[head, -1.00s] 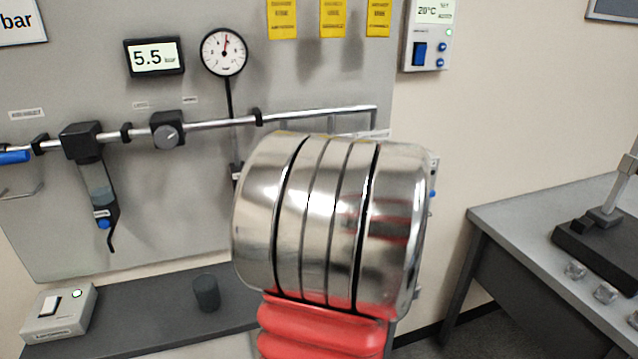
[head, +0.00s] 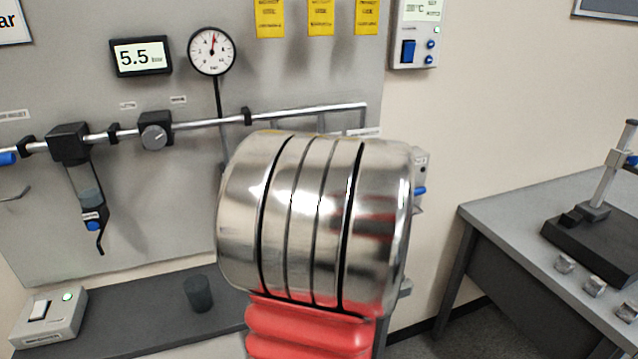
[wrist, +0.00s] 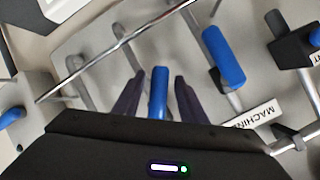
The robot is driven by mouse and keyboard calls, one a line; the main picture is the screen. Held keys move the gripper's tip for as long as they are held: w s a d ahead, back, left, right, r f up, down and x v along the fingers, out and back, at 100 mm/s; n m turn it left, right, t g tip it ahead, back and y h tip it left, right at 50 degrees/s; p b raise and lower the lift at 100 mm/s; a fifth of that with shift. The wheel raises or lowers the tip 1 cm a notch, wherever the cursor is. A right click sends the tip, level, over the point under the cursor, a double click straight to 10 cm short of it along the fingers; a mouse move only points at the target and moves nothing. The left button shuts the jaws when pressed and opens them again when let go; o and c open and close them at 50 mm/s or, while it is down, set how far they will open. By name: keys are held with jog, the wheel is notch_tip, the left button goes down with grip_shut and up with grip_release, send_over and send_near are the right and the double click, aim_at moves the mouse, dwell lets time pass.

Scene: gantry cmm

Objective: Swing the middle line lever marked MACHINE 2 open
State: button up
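In the wrist view my gripper (wrist: 157,98) is open. Its two dark fingers stand on either side of a blue lever handle (wrist: 158,92), with a gap on each side. A second, larger blue handle (wrist: 222,55) is to the right, near a white label (wrist: 252,115) reading "MACHINE"; its number is not readable. I cannot tell which handle this label belongs to. In the head view my arm's metal and red links hide the levers and the gripper; a small blue piece (head: 419,191) shows just right of the arm.
A metal pipe (head: 300,115) runs along the grey panel (head: 150,230), carrying a filter unit (head: 72,145) and regulator knob (head: 154,135). A dark cup (head: 198,294) and switch box (head: 48,318) stand on the bench below. A grey table (head: 500,225) stands at right.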

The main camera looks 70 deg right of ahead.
jog(key=v, duration=1.3)
jog(key=shift+s+a, duration=0.25)
jog(key=shift+a, duration=0.1)
jog(key=shift+c, duration=0.2)
